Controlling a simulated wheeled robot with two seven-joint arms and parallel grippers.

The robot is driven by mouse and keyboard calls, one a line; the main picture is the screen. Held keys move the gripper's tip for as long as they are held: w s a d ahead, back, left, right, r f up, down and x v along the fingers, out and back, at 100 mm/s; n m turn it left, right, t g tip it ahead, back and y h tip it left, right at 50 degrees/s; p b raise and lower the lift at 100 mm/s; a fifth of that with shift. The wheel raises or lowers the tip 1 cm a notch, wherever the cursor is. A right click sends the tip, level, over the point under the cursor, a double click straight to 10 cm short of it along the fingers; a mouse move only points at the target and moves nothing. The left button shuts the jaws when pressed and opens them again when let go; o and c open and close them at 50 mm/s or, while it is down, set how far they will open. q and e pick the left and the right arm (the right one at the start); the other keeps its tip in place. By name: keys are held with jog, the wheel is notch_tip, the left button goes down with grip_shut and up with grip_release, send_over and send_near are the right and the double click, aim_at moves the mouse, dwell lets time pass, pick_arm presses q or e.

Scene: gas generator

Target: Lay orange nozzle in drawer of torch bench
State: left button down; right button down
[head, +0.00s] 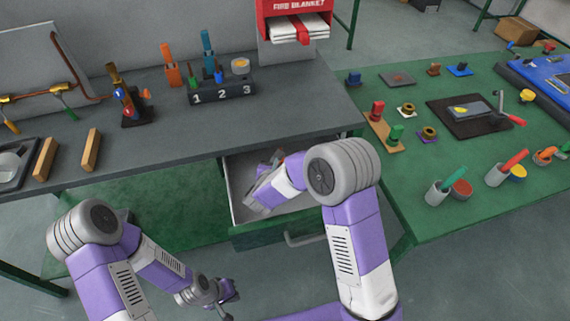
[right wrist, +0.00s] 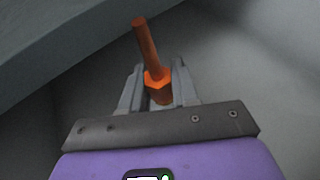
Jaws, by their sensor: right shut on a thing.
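The orange nozzle (right wrist: 159,86) shows in the right wrist view, a hex collar with a thin stem pointing up and away. My right gripper (right wrist: 158,70) is shut on it at the collar. In the head view my right forearm reaches into the pulled-out drawer (head: 237,190) of the dark torch bench (head: 290,120). The right fingers are mostly hidden there, and I cannot tell whether the nozzle touches the drawer floor. My left gripper (head: 227,294) hangs low in front of the bench, away from the drawer; its jaws are too small to read.
The bench top carries a numbered black block (head: 222,92), an orange upright piece (head: 171,66), a torch on a stand (head: 128,98) and wooden bars (head: 91,149). A green table (head: 400,85) with several small parts stands at right. The drawer handle (head: 305,239) juts forward.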

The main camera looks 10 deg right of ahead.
jog(key=shift+w+d+f+b, duration=0.3)
jog(key=shift+w+d+f, duration=0.1)
jog(key=shift+d+f, duration=0.45)
jog(key=shift+f, duration=0.2)
jog(key=c, duration=0.8)
grip_release()
jog(key=shift+c, duration=0.2)
jog(key=shift+r, duration=0.25)
jog(key=p+v, duration=0.1)
jog(key=v, duration=0.5)
jog(key=shift+s+a+r+p, duration=0.15)
jog(key=shift+a+p, duration=0.05)
jog(key=shift+p, duration=0.2)
jog(key=shift+s+a+r, duration=0.15)
jog(key=shift+s+a, duration=0.05)
jog(key=shift+s, duration=0.25)
